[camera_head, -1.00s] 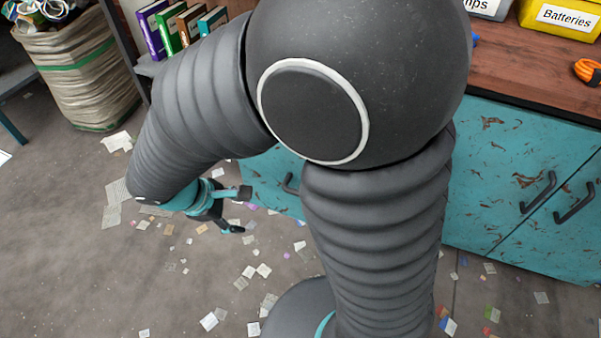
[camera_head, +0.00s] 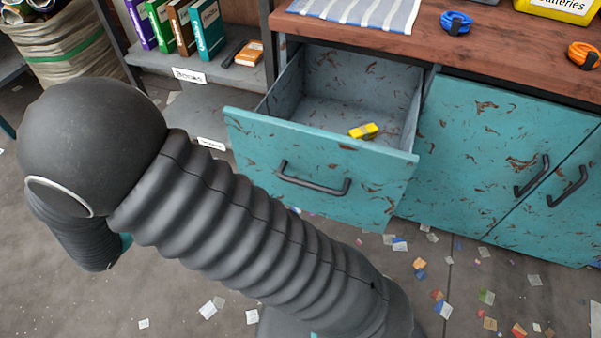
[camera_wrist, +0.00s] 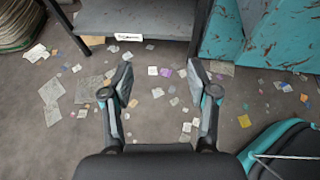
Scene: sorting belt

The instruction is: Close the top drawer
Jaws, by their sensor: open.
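The top drawer (camera_head: 310,170) stands pulled out from the workbench in the head view. Its worn teal front has a dark bar handle (camera_head: 312,180). A small yellow object (camera_head: 364,131) lies inside on the drawer floor. My gripper (camera_wrist: 160,82) is open and empty in the wrist view, with its fingers spread above the littered floor. In the head view my gripper is hidden behind my arm, left of the drawer and apart from it. The teal surface at the upper right of the wrist view (camera_wrist: 265,35) belongs to the bench unit.
Two closed teal cupboard doors (camera_head: 490,160) stand right of the drawer. The wooden worktop (camera_head: 480,50) above holds a blue cable coil (camera_head: 456,23) and an orange one (camera_head: 584,55). A shelf with books (camera_head: 207,30) is at the left. Paper scraps litter the open floor.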

